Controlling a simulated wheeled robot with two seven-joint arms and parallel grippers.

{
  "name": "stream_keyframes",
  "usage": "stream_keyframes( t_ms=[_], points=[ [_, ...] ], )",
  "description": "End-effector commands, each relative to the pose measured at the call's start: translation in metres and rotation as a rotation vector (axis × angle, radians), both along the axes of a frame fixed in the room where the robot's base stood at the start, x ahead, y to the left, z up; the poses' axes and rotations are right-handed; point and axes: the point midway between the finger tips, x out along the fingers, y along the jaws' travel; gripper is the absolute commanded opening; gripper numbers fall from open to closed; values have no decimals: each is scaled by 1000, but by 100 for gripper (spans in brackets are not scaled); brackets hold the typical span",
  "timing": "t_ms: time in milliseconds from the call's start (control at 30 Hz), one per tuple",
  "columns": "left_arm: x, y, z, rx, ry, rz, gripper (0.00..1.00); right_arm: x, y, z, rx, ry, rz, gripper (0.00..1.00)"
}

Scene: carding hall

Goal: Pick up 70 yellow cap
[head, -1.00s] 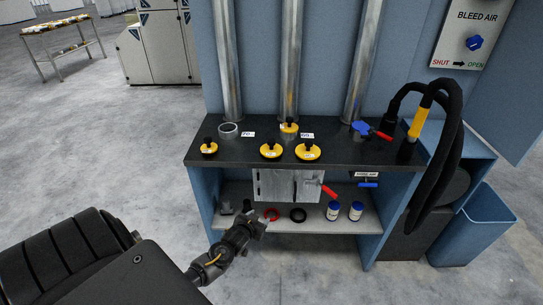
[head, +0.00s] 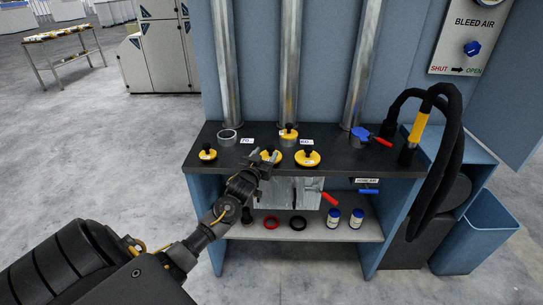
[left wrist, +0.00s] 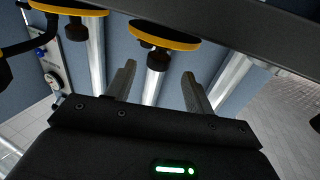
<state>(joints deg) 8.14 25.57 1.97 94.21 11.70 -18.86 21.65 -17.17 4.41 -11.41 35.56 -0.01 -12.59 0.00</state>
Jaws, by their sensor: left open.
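Several yellow caps with black knobs are on the dark bench top in the head view. One cap (head: 208,154) lies at the left, one (head: 308,159) at the right, and one (head: 288,134) sits on a pipe stub behind. A middle cap (head: 275,156) is partly covered by my left gripper (head: 260,161). Numbers on the caps are too small to read. My left gripper is open and empty at the bench's front edge. In the left wrist view, a yellow cap (left wrist: 150,34) with its knob appears beyond and between the open fingers (left wrist: 158,82). My right gripper is not in view.
An open pipe stub (head: 228,136) stands beside a label (head: 247,141) reading 70. A blue valve with a red handle (head: 382,141) and black hoses (head: 450,150) are at the right. The lower shelf (head: 325,233) holds rings and two small jars.

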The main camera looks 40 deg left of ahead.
Motion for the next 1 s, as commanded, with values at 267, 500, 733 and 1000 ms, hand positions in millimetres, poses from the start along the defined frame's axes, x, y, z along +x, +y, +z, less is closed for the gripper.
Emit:
stream_keyframes(
  t_ms=[267,500,733,1000],
  points=[
    [12,3,2,-1,2,0,53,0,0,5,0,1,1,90],
    [45,11,2,0,3,0,53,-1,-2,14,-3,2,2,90],
    [53,14,0,0,3,-1,53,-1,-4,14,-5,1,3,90],
    [53,14,0,-1,2,-1,36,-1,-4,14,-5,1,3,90]
  ],
)
